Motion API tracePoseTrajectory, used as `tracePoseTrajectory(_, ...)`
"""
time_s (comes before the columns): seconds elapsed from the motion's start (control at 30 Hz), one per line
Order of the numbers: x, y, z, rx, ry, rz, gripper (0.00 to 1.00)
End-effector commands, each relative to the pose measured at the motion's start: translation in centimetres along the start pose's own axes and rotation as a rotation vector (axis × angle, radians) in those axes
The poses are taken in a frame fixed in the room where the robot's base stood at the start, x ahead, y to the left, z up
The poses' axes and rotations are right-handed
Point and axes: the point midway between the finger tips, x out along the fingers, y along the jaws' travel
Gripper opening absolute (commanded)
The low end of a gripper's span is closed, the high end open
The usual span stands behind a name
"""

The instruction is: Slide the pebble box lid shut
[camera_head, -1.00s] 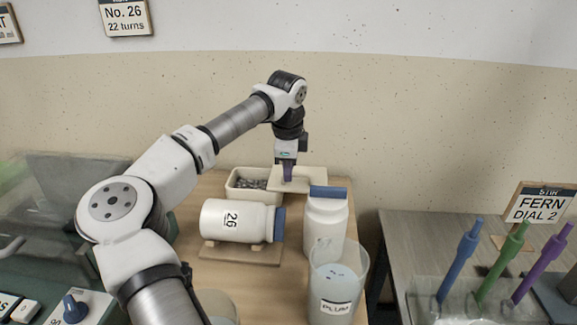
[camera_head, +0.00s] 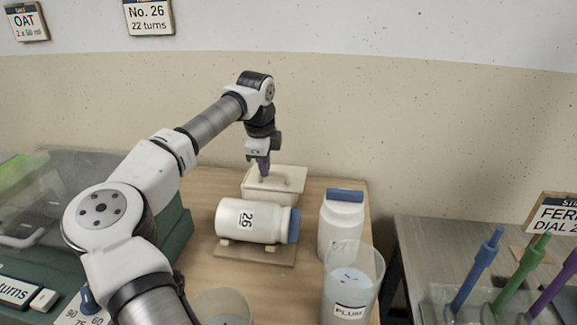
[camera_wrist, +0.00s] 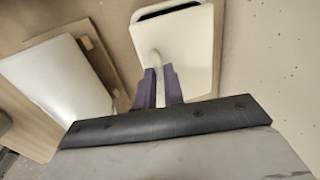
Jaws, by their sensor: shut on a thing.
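The pale pebble box (camera_head: 255,194) stands at the back of the wooden table. Its cream lid (camera_head: 291,177) lies over nearly all of the top in the head view, and no pebbles show there. In the wrist view, a narrow dark gap shows beside one end of the lid (camera_wrist: 190,50). My gripper (camera_head: 263,172) is above the lid, its purple fingers (camera_wrist: 158,80) shut on the lid's small upright handle (camera_wrist: 155,60). The fingers partly hide the handle.
A white jar marked 26 (camera_head: 240,221) lies on a wooden cradle (camera_head: 252,254) just in front of the box. A blue-capped white jar (camera_head: 341,222) and the PLUM beaker (camera_head: 352,285) stand to the right. The wall is close behind.

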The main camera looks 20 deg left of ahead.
Motion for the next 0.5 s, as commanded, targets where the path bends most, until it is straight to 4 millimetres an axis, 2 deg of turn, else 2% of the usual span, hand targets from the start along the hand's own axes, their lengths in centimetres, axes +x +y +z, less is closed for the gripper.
tracePoseTrajectory(0.1, -0.09, -0.01, 1.07, 0.0, 0.0, -0.002, 0.0)
tracePoseTrajectory(0.4, -0.07, -0.02, 1.14, 0.001, 0.0, -0.002, 0.0)
tracePoseTrajectory(0.43, -0.07, -0.02, 1.13, 0.001, 0.0, -0.002, 0.14)
tracePoseTrajectory(0.5, -0.07, -0.02, 1.12, 0.001, 0.0, -0.002, 0.23)
